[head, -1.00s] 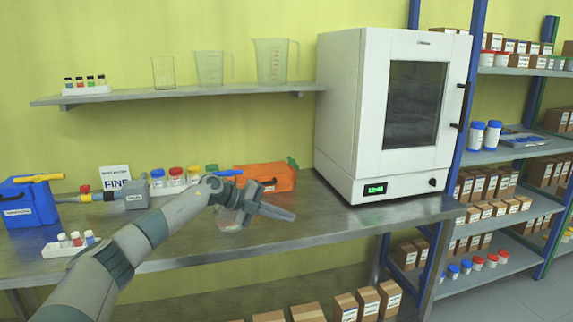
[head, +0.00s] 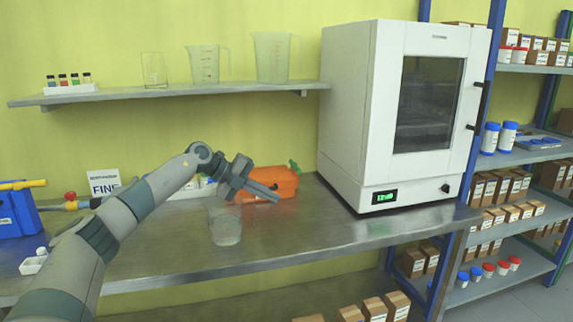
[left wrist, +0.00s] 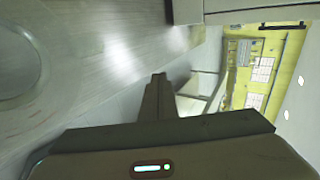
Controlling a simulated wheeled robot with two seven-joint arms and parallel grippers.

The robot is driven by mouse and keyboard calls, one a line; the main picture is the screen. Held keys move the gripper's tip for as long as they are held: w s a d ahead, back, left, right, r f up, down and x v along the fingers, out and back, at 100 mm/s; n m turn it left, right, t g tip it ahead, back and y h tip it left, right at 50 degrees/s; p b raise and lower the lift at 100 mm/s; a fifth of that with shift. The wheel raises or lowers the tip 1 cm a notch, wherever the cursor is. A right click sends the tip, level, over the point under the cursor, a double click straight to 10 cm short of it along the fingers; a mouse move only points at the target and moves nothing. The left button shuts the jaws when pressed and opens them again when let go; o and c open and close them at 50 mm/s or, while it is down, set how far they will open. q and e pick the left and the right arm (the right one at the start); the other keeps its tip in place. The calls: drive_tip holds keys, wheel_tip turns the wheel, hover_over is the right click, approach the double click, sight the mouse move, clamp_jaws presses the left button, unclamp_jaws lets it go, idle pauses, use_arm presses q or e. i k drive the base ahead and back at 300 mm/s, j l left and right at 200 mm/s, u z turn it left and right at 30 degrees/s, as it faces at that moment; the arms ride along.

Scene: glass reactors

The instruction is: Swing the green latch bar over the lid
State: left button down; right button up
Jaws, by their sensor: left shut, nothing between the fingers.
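An orange case (head: 282,183) lies on the metal bench, left of the white oven. A small green part (head: 294,166) sticks up at its top right, probably the latch bar; its exact pose is too small to tell. My left gripper (head: 272,194) comes in from the left, in front of the case, and hides part of it. Its fingers are shut and empty and point right. In the left wrist view the shut fingers (left wrist: 157,85) show from behind; the green bar cannot be made out there. My right gripper is not in view.
A clear beaker (head: 224,226) stands on the bench below my gripper. The white oven (head: 352,110) stands close to the case's right. A shelf (head: 200,92) with jugs hangs above. A blue box (head: 18,212) is at far left. The bench (head: 320,232) is clear at front right.

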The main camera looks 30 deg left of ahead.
sight(294, 166)
drive_tip(key=i+j, duration=0.9)
drive_tip(key=j, duration=0.1)
